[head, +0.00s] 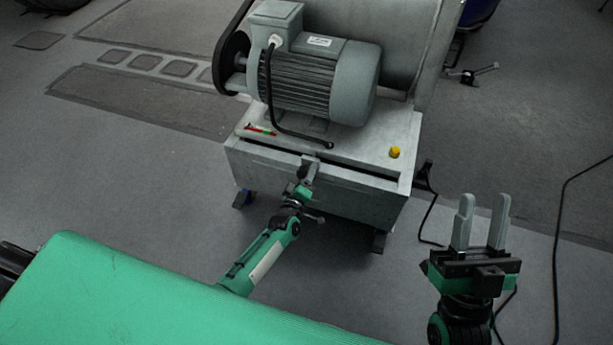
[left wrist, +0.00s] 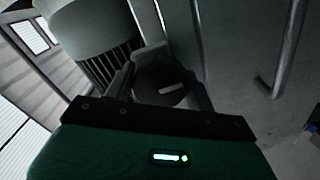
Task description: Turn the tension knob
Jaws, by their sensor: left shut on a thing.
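The tension knob is dark and round with a pale mark on its face (left wrist: 160,82). It sits at the front of the dynamometer's grey base. My left gripper (head: 308,172) is at the front edge of that base, its fingers shut on the knob. In the left wrist view its grey fingers flank the knob on both sides. The fingers and wrist mostly hide the knob in the head view. My right gripper (head: 480,222) is open and empty, fingers pointing up, apart from the machine at the lower right.
The dynamometer base (head: 330,205) carries a grey finned motor (head: 318,80) with a black cable, a red-and-green scale (head: 260,130) and a yellow button (head: 394,152). A black cable (head: 556,240) runs over the floor at right.

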